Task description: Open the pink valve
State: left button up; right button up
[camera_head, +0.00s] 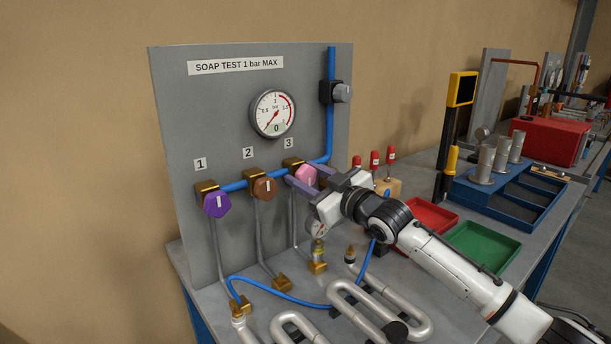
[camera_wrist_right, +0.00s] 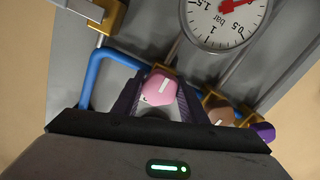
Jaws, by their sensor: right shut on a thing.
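The pink valve (camera_head: 306,175) is the knob under label 3 on the grey panel (camera_head: 180,110). My right gripper (camera_head: 303,188) is at it, its two fingers on either side of the knob and shut on it. In the right wrist view the pink knob (camera_wrist_right: 160,88) sits between the fingers, with a white mark low on its left face. In the head view the fingers partly cover the knob. The purple knob (camera_head: 216,203) is under label 1 and the brown knob (camera_head: 264,187) under label 2. My left gripper is not in view.
A pressure gauge (camera_head: 273,113) is above the valves, its red needle low on the dial. A blue pipe (camera_head: 331,120) runs down to the valves.

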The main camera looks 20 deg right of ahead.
jog(key=o, duration=1.1)
jog(key=shift+c, duration=0.2)
jog(key=b+v, duration=0.1)
jog(key=v, duration=0.9)
jog(key=shift+s+b, duration=0.15)
jog(key=shift+b, duration=0.2)
